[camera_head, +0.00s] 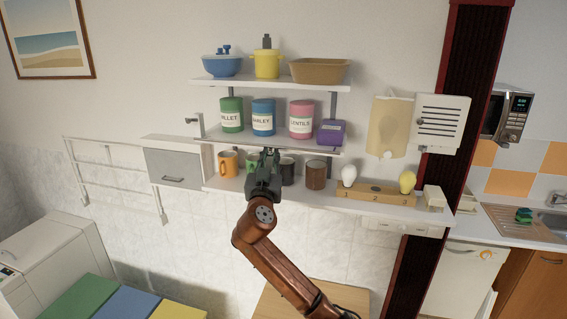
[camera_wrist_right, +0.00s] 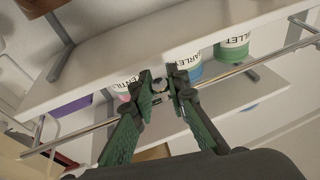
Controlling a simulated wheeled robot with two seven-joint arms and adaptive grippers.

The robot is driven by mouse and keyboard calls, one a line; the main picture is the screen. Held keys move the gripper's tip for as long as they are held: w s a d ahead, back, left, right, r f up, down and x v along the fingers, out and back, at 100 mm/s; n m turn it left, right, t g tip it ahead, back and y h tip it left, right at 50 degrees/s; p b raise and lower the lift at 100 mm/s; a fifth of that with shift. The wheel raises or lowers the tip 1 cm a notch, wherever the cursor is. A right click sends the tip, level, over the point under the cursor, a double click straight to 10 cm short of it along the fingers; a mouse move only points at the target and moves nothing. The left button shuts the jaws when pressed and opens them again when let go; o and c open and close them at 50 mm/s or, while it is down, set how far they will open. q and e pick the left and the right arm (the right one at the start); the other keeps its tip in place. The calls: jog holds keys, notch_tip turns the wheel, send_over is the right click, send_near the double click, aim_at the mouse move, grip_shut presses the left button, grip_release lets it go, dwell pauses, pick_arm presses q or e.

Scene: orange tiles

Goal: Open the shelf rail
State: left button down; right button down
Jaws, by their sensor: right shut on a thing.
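The shelf rail is a thin metal bar that runs slantwise across the right wrist view (camera_wrist_right: 252,62), along the front of a white shelf with jars. My right gripper (camera_wrist_right: 165,92) is shut on the rail between its green fingers, and they hide the gripped part. In the head view my right gripper (camera_head: 266,158) reaches up to the front edge of the middle shelf (camera_head: 215,136), below the blue barley jar (camera_head: 263,118). The rail is too thin to make out clearly there. My left gripper is not in view.
A green jar (camera_head: 231,114), pink lentils jar (camera_head: 301,119) and purple box (camera_head: 331,132) stand on the middle shelf. An orange mug (camera_head: 228,164), other mugs and a bulb (camera_head: 349,175) stand below. A drawer cabinet (camera_head: 174,168) is at the left.

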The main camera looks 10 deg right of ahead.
jog(key=shift+a+r+g+p, duration=0.1)
jog(key=shift+r+g+p, duration=0.3)
jog(key=shift+r+p, duration=0.25)
jog(key=shift+s+r+p, duration=0.1)
jog(key=shift+s+p, duration=0.05)
jog(key=shift+p, duration=0.25)
jog(key=shift+g+y, duration=0.3)
jog(key=shift+g, duration=0.1)
jog(key=c, duration=1.8)
grip_release()
jog(key=shift+c, duration=0.2)
jog(key=shift+f, duration=0.2)
